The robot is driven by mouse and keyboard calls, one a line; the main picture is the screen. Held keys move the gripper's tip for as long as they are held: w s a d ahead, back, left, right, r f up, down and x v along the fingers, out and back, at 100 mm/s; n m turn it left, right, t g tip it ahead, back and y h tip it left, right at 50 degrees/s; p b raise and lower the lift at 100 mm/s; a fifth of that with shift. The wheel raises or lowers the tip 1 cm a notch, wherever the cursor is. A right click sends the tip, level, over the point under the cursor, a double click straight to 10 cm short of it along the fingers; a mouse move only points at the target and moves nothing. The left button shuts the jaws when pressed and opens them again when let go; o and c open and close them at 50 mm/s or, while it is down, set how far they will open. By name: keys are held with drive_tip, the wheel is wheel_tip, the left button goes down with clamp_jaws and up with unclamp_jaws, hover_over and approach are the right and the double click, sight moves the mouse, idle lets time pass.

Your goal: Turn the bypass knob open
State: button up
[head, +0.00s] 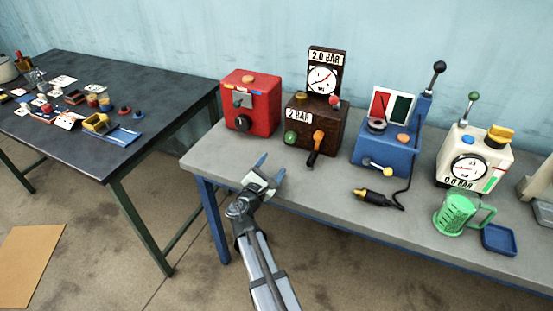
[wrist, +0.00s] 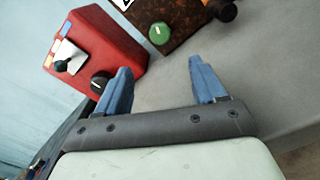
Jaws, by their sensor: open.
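A dark brown box (head: 318,122) on the grey bench carries a round green knob (head: 291,138) low on its front left. An orange lever with a black grip (head: 317,140) is on its front right. The green knob also shows in the wrist view (wrist: 159,33), with a pale mark on its face. A red box (head: 262,98) to the left has a black knob (head: 242,123). I cannot read any bypass label on these knobs. My gripper (head: 271,168) is open and empty near the bench's front edge, in front of and apart from both boxes.
A gauge reading 2.0 BAR (head: 322,80) tops the brown box. Right of it are a blue device (head: 385,150), a black cabled tool (head: 375,199), a cream gauge unit (head: 470,160) and a green mug (head: 455,214). The bench top (head: 222,160) near my gripper is clear.

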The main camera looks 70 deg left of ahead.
sight(289, 140)
drive_tip(key=n, duration=0.4)
drive_tip(key=x, duration=1.4)
